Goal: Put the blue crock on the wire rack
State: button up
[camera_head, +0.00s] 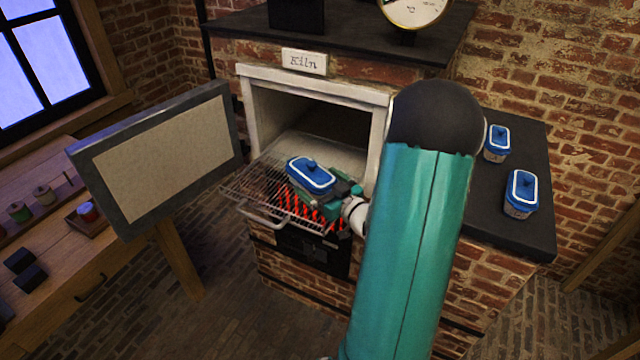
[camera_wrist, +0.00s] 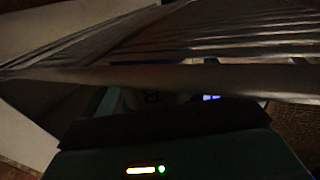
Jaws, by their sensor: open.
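A blue-lidded crock (camera_head: 311,174) is upright over the wire rack (camera_head: 246,186), which sticks out of the open kiln mouth. My gripper (camera_head: 322,194) is open at the crock, with its green and dark parts beside and below the lid. The crock's lower body is mostly hidden by my gripper, so I cannot tell whether its base touches the wires. The wrist view is dark. It shows rack wires (camera_wrist: 240,45) across the top and a small pale part of what looks like the crock (camera_wrist: 152,97) behind my gripper's dark edge.
Two similar blue-lidded crocks, one farther back (camera_head: 497,143) and one nearer (camera_head: 521,194), stand on the black counter (camera_head: 500,225) at right. The kiln door (camera_head: 165,150) stands open at left. Red glowing bars show under the rack. A wooden bench (camera_head: 110,255) is at far left.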

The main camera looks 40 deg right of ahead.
aim_at(324, 193)
jog(key=shift+w+r, duration=0.1)
jog(key=shift+r, duration=0.15)
jog(key=s, duration=1.2)
jog(key=w+r+g+h, duration=0.1)
jog(key=w, duration=0.1)
jog(key=w+a+r+g, duration=0.1)
jog(key=w, duration=0.2)
jog(key=w+a+r+n+g+h, duration=0.1)
jog(key=w+r, duration=0.1)
jog(key=w, duration=0.1)
jog(key=shift+a+g+h, duration=0.15)
jog(key=shift+g+h, duration=0.15)
jog(key=shift+g, duration=0.1)
jog(key=s+a+r+m+g, duration=0.15)
jog(key=a+r+g, duration=0.5)
jog(key=a, duration=0.85)
jog(key=s+a+r+n+g+y, duration=0.1)
jog(key=s+a+r+g+y, duration=0.1)
jog(key=s+a, duration=0.8)
jog(key=a+r+y, duration=0.1)
jog(key=a, duration=0.3)
jog(key=shift+s+a+r+y, duration=0.2)
jog(key=shift+a+y, duration=0.1)
jog(key=shift+d, duration=0.15)
